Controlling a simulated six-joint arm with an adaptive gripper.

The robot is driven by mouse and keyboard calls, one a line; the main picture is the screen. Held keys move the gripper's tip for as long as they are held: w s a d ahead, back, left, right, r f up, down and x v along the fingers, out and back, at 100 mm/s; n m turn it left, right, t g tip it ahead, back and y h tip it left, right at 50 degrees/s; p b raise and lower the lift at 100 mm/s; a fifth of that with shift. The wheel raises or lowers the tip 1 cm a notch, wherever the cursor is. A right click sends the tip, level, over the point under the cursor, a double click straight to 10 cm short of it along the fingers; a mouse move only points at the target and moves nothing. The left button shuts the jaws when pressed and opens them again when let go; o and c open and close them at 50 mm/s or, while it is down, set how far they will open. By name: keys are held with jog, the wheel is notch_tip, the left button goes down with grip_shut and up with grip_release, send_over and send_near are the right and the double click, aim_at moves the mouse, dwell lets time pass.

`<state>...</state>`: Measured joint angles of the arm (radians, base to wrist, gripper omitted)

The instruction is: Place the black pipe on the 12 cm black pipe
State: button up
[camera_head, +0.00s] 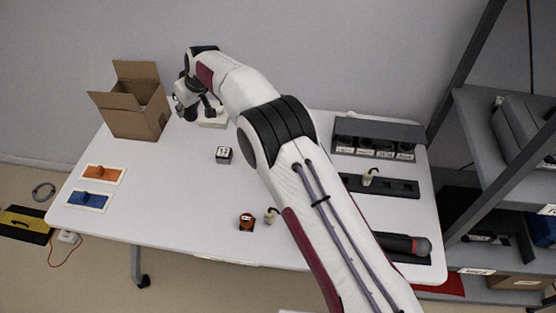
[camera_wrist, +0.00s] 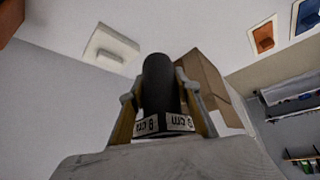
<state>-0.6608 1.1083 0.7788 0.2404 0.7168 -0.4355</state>
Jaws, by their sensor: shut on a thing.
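A black pipe (camera_wrist: 158,85) stands out between the fingers of my gripper (camera_wrist: 155,92) in the wrist view. A white label around its near end seems to read 8 cm. The gripper is shut on this pipe. In the head view my gripper (camera_head: 187,103) is at the back left of the table, just right of the cardboard box, in the air. The pipe is hard to make out there. A small black-and-white labelled block (camera_head: 223,155) stands on the table, right of and nearer than the gripper. I cannot tell whether it is the 12 cm black pipe.
The open cardboard box (camera_head: 135,115) is close to my gripper. A white plate (camera_head: 213,122) lies beside it. Orange (camera_head: 98,174) and blue (camera_head: 88,200) panels lie at left. A dark labelled rack (camera_head: 378,146) stands at right. The front-left middle is clear.

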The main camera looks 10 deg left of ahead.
jog(key=d+r+m+t, duration=0.1)
jog(key=d+r+m, duration=0.1)
jog(key=d+r, duration=1.5)
jog(key=s+d+r+h, duration=0.1)
jog(key=s+d, duration=0.6)
jog(key=d, duration=0.2)
jog(key=s+d+f+n, duration=0.1)
jog(key=s+d+f, duration=0.3)
jog(key=s+f, duration=0.2)
jog(key=s, duration=0.2)
jog(key=shift+s+d+y, duration=0.3)
jog(key=shift+s+d, duration=0.05)
jog(key=shift+d, duration=0.05)
jog(key=shift+f, duration=2.85)
jog(key=shift+f, duration=0.15)
